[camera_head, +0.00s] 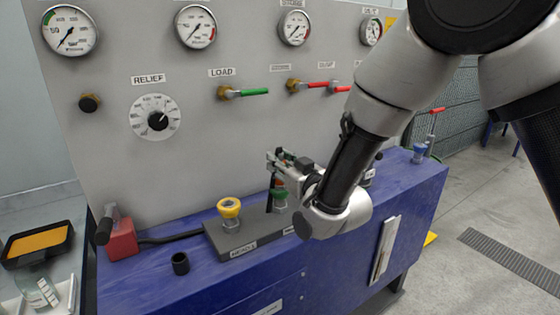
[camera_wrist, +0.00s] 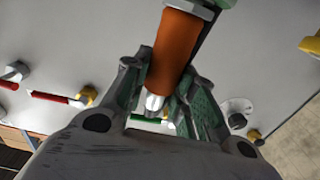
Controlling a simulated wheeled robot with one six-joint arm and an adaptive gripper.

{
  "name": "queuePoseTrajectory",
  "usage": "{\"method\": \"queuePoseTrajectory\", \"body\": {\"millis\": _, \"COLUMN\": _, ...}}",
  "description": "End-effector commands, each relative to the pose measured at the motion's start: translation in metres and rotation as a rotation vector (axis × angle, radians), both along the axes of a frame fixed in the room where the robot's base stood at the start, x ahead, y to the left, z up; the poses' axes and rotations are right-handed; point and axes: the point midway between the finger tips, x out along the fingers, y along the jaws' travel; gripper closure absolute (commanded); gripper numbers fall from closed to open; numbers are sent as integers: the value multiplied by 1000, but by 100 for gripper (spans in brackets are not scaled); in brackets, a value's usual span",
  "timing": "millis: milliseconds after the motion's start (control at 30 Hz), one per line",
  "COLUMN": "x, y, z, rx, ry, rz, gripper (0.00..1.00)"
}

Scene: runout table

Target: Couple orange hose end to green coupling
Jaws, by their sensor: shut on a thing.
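My gripper (camera_head: 284,160) is over the manifold block in front of the panel, its fingers closed. In the wrist view, the orange hose end (camera_wrist: 172,50) lies between the green-padded fingers (camera_wrist: 160,104), with a bright metal tip at its lower end. In the head view, only a small brownish-orange part shows below the fingers. The green coupling (camera_head: 280,196) stands on the block directly under the gripper, partly hidden by my wrist. The hose end and coupling look lined up and very close; I cannot tell whether they are joined.
The grey manifold block (camera_head: 240,250) carries a yellow-capped coupling (camera_head: 229,208) left of the green one. A small black cup (camera_head: 180,264) and a red block (camera_head: 121,240) stand on the blue bench (camera_head: 150,291). The panel's green-handled valve (camera_head: 245,92) is above left of the gripper.

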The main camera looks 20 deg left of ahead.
Motion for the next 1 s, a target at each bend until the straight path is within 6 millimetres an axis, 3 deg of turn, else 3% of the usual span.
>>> {"method": "queuePoseTrajectory", "body": {"millis": 67, "x": 0, "y": 0, "z": -3, "rx": -3, "ry": 3, "rz": 0, "gripper": 100}}
{"method": "queuePoseTrajectory", "body": {"millis": 100, "x": 0, "y": 0, "z": -2, "rx": -2, "ry": 2, "rz": 0, "gripper": 66}}
{"method": "queuePoseTrajectory", "body": {"millis": 200, "x": 0, "y": 0, "z": -2, "rx": -2, "ry": 2, "rz": 0, "gripper": 48}}
{"method": "queuePoseTrajectory", "body": {"millis": 567, "x": -3, "y": -3, "z": -3, "rx": -4, "ry": 2, "rz": 0, "gripper": 48}}
{"method": "queuePoseTrajectory", "body": {"millis": 1000, "x": -45, "y": -53, "z": -3, "rx": -4, "ry": 2, "rz": 0, "gripper": 48}}
